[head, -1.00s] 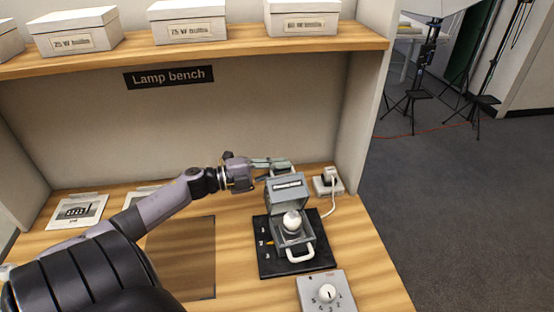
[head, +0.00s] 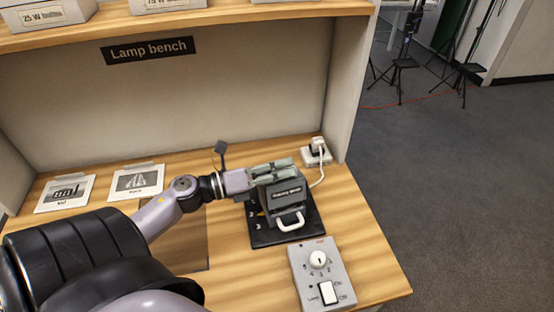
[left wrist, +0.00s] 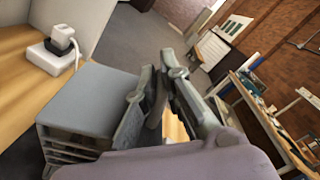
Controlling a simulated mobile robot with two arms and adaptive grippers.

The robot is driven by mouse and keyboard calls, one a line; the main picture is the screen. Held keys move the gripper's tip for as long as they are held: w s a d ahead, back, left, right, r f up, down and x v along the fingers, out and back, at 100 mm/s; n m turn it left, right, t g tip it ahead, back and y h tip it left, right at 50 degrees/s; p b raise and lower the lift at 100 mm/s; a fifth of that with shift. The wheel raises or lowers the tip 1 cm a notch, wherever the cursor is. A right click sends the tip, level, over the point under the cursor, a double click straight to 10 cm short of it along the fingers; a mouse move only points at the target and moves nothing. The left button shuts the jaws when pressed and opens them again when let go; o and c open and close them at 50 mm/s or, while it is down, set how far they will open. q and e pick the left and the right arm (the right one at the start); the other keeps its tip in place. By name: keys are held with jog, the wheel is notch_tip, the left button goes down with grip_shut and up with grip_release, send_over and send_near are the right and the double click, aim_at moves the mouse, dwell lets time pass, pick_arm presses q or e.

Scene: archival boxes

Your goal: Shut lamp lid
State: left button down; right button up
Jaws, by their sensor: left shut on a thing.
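The grey lamp lid (head: 286,191) is swung down over the lamp housing on a black base plate (head: 258,238). Its dark label faces the front, and the bulb is hidden. A white handle (head: 291,222) sticks out low at the front. I cannot tell if a gap remains under the lid. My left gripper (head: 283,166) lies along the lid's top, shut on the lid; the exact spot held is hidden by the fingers. In the left wrist view, the fingers (left wrist: 158,95) are beside a grey vented box (left wrist: 85,105). My right gripper is not in view.
A control box with dial and switch (head: 321,272) stands in front of the lamp. A white plug and socket (head: 316,155) with a cable are behind right. Picture cards (head: 136,181) lie at the back left. A shelf (head: 200,22) overhangs the bench.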

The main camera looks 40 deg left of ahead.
aim_at(284, 199)
pick_arm(q)
jog(key=shift+s+d+f+m+b, duration=0.25)
jog(key=shift+s+d+f+m, duration=0.05)
jog(key=shift+d+m, duration=0.2)
jog(key=shift+s+d+f+m+b, duration=0.25)
jog(key=shift+d+m, duration=0.15)
jog(key=shift+d, duration=0.1)
jog(key=shift+s+d+f, duration=0.4)
jog(key=shift+d+f, duration=0.15)
jog(key=shift+f, duration=0.15)
jog(key=c, duration=1.8)
grip_release()
jog(key=shift+s+f, duration=0.1)
jog(key=shift+o, duration=0.4)
jog(key=shift+s+a+f, duration=0.1)
jog(key=shift+a, duration=0.1)
jog(key=v, duration=1.1)
jog(key=shift+a+r, duration=0.25)
jog(key=shift+r, duration=0.05)
jog(key=shift+s, duration=0.1)
